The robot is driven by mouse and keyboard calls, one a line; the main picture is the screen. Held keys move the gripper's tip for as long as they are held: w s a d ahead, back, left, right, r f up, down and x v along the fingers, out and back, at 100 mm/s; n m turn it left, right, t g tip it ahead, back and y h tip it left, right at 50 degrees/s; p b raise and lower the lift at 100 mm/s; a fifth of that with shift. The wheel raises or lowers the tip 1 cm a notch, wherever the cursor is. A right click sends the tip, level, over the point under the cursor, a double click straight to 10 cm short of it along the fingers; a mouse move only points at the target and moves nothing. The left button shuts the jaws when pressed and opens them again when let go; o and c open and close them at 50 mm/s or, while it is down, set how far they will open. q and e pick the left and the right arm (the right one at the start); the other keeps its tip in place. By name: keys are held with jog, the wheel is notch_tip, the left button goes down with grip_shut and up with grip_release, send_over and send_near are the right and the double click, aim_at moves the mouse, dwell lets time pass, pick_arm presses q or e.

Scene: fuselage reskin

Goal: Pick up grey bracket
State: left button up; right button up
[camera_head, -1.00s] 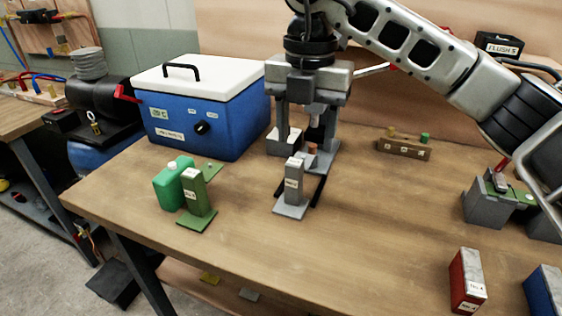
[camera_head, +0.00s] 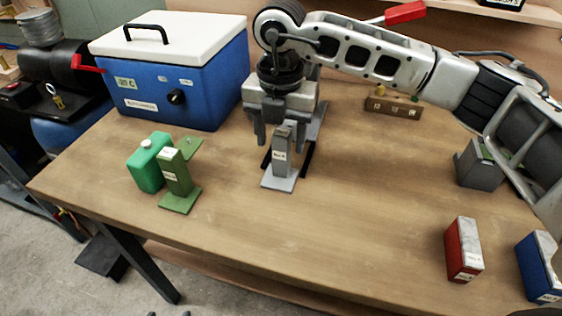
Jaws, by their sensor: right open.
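The grey bracket (camera_head: 281,157) stands upright on the wooden table, with a flat foot at its front and a pale label on its face. My right gripper (camera_head: 280,137) comes down from above, just behind and around the bracket's upper part. Its jaws are open, with one finger left of the bracket and the other to its right. I cannot tell whether either finger touches it. My left gripper is not in view.
A green bracket (camera_head: 177,180) and a green canister (camera_head: 149,162) stand to the left. A blue cooler (camera_head: 175,90) with a white lid is behind them. Red (camera_head: 462,250) and blue (camera_head: 538,266) blocks stand at the front right. The table's middle is clear.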

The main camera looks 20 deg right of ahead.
aim_at(281, 152)
jog(key=shift+w+d+f+p, duration=0.1)
jog(key=shift+f+p, duration=0.4)
jog(key=shift+f, duration=1.85)
jog(key=shift+r, duration=0.1)
grip_shut()
